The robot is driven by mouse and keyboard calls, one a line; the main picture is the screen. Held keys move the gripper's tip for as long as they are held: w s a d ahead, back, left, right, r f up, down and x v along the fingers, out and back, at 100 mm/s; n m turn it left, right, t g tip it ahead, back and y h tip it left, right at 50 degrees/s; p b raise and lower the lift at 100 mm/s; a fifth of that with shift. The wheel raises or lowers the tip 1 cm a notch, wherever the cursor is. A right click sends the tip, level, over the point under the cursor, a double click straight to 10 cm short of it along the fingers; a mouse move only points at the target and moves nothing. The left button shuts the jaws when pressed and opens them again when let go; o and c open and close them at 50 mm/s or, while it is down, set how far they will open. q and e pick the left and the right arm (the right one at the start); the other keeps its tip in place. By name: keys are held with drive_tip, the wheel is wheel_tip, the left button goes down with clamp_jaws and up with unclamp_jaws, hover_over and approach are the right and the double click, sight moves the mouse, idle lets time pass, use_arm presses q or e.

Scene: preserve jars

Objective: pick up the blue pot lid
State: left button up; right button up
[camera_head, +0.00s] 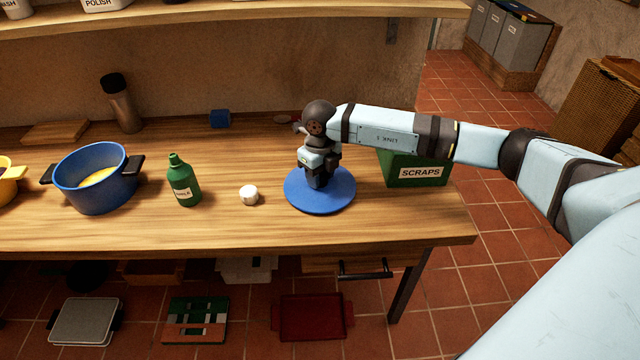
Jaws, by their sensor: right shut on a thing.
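The blue pot lid (320,203) is a flat blue disc at the right part of the wooden worktop. My right gripper (318,182) comes down from above onto its middle and is shut on it; the fingers hide the lid's centre and any knob. I cannot tell whether the lid touches the worktop or hangs just above it. The blue pot (88,190) with black handles stands uncovered at the left, with something yellow inside. My left gripper does not show.
A green bottle (184,182) and a small white round thing (249,195) stand left of the lid. A green SCRAPS bin (415,172) is just right, behind it. A dark cylinder (119,103), a board (56,131) and a blue block (220,118) are at the back.

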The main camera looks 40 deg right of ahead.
wheel_tip(320, 180, up, 10)
drive_tip(key=shift+r+p, duration=0.1)
drive_tip(key=shift+p, duration=0.35)
drive_tip(key=o, duration=0.4)
drive_tip(key=shift+c, duration=0.9)
